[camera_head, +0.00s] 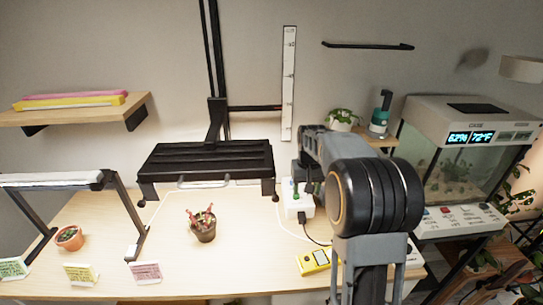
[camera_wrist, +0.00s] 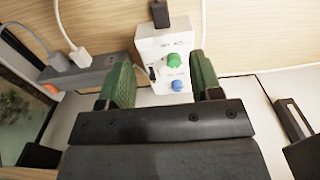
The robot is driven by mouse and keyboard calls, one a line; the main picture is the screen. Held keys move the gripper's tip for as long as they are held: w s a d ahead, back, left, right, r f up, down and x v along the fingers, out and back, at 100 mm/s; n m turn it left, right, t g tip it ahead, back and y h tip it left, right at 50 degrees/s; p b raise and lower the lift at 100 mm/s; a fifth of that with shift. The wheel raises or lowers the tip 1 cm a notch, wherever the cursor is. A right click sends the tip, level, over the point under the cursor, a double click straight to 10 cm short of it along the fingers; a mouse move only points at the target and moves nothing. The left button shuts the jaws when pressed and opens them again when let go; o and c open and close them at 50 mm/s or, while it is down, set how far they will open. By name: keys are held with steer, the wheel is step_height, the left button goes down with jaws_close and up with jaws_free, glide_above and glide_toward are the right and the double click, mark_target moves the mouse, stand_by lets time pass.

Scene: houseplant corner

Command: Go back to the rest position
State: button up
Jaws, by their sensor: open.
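In the head view my arm rises at the right of the table and reaches toward the back wall. The same white box (camera_head: 297,205) stands just left of the arm there.
A potted plant with red tips (camera_head: 203,226) stands mid-table under a black lamp (camera_head: 207,160). A yellow device (camera_head: 314,261) lies near the arm. A grey power strip (camera_wrist: 95,72) holds white plugs. A tank (camera_head: 455,170) stands at right. The table's front middle is clear.

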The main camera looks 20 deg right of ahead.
steer(key=s+a+r+n+t+p, duration=0.1)
steer(key=s+a, duration=0.4)
steer(key=s, duration=0.5)
steer(key=s+a+r+n+t+p, duration=0.1)
steer(key=s+a, duration=0.4)
steer(key=s, duration=0.5)
steer(key=shift+a+r+t, duration=0.15)
steer(key=shift+r+t, duration=0.55)
steer(key=shift+r, duration=0.1)
